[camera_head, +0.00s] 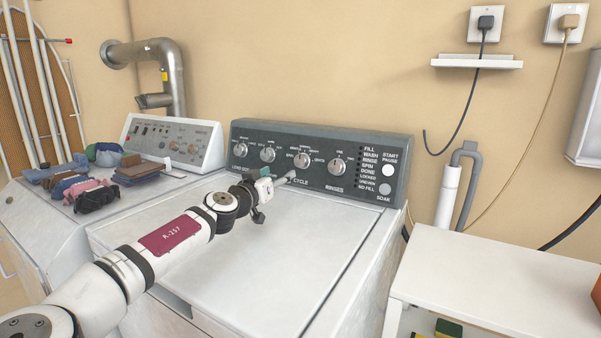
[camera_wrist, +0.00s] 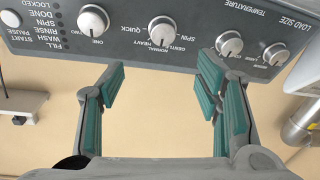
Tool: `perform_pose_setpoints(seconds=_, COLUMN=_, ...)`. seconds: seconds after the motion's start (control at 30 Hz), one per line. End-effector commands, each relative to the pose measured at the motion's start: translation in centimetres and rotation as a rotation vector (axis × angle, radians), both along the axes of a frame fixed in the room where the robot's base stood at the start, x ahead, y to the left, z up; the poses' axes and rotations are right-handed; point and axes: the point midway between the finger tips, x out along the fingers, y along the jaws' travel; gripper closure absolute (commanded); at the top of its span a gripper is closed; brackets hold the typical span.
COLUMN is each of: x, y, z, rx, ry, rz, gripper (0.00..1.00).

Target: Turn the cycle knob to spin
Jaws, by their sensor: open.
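The cycle knob (camera_head: 302,160) is a round silver knob on the dark grey control panel (camera_head: 371,156) of the washer, above the word CYCLE. In the wrist view, which is upside down, the cycle knob (camera_wrist: 163,31) sits ahead of and between my fingers, with QUICK, NORMAL, HEAVY and SPIN printed around it. Its exact pointer setting is too small to read surely. My gripper (camera_head: 287,177) is in front of the panel, just below and left of the knob. In the wrist view my gripper (camera_wrist: 161,77) is open and empty, its teal pads apart and not around the knob.
The rinses knob (camera_head: 337,166) is to the right; load size and temperature knobs (camera_head: 268,154) are to the left. Folded clothes (camera_head: 95,175) lie on the neighbouring machine. A white table (camera_head: 500,275) stands at right. The washer lid (camera_head: 270,250) is clear apart from my arm above.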

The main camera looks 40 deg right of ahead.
Motion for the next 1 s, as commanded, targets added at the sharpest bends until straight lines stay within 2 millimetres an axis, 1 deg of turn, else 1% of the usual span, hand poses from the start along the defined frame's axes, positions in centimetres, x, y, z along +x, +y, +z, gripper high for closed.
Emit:
perform_pose_setpoints(seconds=0.03, x=0.3, y=0.2, z=-0.4, rx=-0.005, ry=-0.002, rz=0.004, gripper=0.42)
perform_pose_setpoints(seconds=0.13, x=0.5, y=0.1, z=-0.5, rx=-0.008, ry=-0.004, rz=0.007, gripper=0.42)
perform_pose_setpoints(seconds=0.27, x=1.0, y=-0.8, z=-0.4, rx=-0.008, ry=-0.004, rz=0.007, gripper=0.42)
perform_pose_setpoints(seconds=0.37, x=1.6, y=-2.2, z=-0.4, rx=-0.007, ry=-0.005, rz=0.005, gripper=0.42)
perform_pose_setpoints(seconds=0.7, x=4.8, y=-8.1, z=-0.5, rx=-0.007, ry=-0.003, rz=0.004, gripper=0.42)
perform_pose_setpoints(seconds=0.83, x=5.7, y=-10.0, z=-0.5, rx=-0.007, ry=-0.003, rz=0.004, gripper=0.42)
perform_pose_setpoints(seconds=1.0, x=6.6, y=-11.4, z=-0.4, rx=-0.008, ry=-0.003, rz=0.006, gripper=0.42)
